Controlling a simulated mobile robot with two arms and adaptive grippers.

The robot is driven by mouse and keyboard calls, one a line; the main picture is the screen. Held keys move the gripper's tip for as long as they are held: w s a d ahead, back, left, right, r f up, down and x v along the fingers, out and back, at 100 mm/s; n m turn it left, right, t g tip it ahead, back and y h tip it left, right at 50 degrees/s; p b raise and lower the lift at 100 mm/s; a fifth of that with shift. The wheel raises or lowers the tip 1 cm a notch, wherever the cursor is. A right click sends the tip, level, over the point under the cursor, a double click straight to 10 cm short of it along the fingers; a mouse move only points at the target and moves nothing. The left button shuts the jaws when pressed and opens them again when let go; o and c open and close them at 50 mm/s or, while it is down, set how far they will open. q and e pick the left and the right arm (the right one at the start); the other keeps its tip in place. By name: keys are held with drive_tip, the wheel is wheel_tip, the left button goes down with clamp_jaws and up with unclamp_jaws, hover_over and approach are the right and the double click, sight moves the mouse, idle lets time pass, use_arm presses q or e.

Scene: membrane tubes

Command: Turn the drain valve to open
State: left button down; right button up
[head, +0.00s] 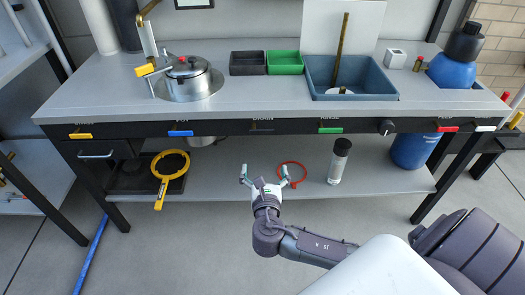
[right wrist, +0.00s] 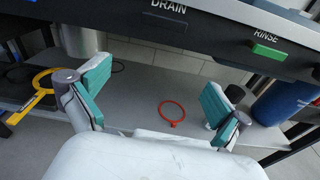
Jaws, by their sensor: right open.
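The drain valve (head: 262,128) is a dark, thin handle on the black front panel of the bench, under a "DRAIN" label. It also shows in the right wrist view (right wrist: 163,20) at the top edge, where it is partly hard to tell from the dark panel. My right gripper (head: 264,171) is open and empty, in front of the bench and below the drain valve in the head view, not touching it. Its two teal-padded fingers stand wide apart in the right wrist view (right wrist: 153,95). My left gripper is not in view.
Other handles share the panel: blue (head: 180,133), green (head: 330,130) and red (head: 446,128). The lower shelf (head: 230,165) holds a red ring (head: 292,174), a clear black-capped bottle (head: 339,162) and a yellow ring (head: 170,165). The floor in front is clear.

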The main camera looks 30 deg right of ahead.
sight(262, 132)
drive_tip(key=shift+n+t+h, duration=0.3)
drive_tip(key=shift+n+h, duration=0.1)
drive_tip(key=r+x, duration=0.1)
drive_tip(key=x, duration=0.3)
drive_tip(key=b+x, duration=0.1)
drive_tip(key=x, duration=0.3)
drive_tip(key=r+b+x, duration=0.1)
drive_tip(key=x, duration=0.3)
drive_tip(key=shift+w+a+r, duration=0.1)
drive_tip(key=shift+w+r, duration=0.15)
drive_tip(key=shift+r, duration=0.1)
drive_tip(key=shift+w+d, duration=0.25)
drive_tip(key=shift+w, duration=0.15)
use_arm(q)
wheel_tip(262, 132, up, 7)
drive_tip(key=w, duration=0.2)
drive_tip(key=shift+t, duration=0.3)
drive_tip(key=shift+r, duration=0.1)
use_arm(e)
drive_tip(key=c, duration=1.1)
